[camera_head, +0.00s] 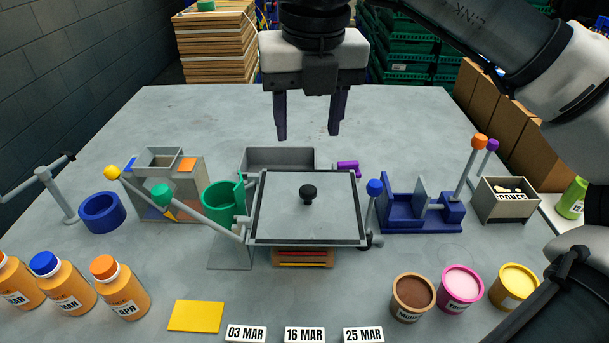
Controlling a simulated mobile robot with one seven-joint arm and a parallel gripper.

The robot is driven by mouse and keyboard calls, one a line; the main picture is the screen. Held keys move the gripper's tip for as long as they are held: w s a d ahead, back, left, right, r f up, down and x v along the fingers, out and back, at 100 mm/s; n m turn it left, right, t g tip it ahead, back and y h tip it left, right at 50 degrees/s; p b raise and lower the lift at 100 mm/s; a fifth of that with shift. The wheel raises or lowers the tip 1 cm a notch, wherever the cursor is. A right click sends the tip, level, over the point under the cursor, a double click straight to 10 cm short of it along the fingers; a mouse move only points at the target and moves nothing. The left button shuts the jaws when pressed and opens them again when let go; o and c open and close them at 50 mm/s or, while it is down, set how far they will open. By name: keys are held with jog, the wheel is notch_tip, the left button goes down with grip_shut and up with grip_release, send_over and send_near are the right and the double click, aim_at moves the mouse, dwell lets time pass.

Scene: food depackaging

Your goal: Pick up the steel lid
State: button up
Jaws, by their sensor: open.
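The steel lid (285,206) is a flat grey rectangular panel with a dark border and a black knob (308,194) in its middle. It lies roughly level in the centre of the table, over things that it partly hides. My gripper (308,134) points down, open and empty, beyond the lid toward the back and apparently above it. Its two dark fingers are apart and do not touch the knob. The exact height of the fingers above the lid cannot be told.
A grey bin (265,156) is behind. Bottles, tubs and date cards line the front. The table's back is clear.

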jog(key=p, duration=0.1)
send_over(308, 189)
jog(key=s, duration=0.2)
jog(key=f, duration=0.8)
jog(key=shift+w+d, duration=0.1)
jog(key=shift+w, duration=0.15)
jog(key=shift+w+f+p, duration=0.25)
jog(key=shift+f+p, duration=0.05)
jog(key=shift+f, duration=0.6)
jog(key=shift+w+f+p, duration=0.2)
jog(key=shift+f+p, duration=0.15)
jog(key=shift+f, duration=0.55)
jog(key=shift+w+f+p, duration=0.25)
jog(key=shift+f+p, duration=0.05)
jog(key=shift+f, duration=0.6)
jog(key=shift+c, duration=0.2)
grip_shut()
jog(key=shift+r, duration=0.15)
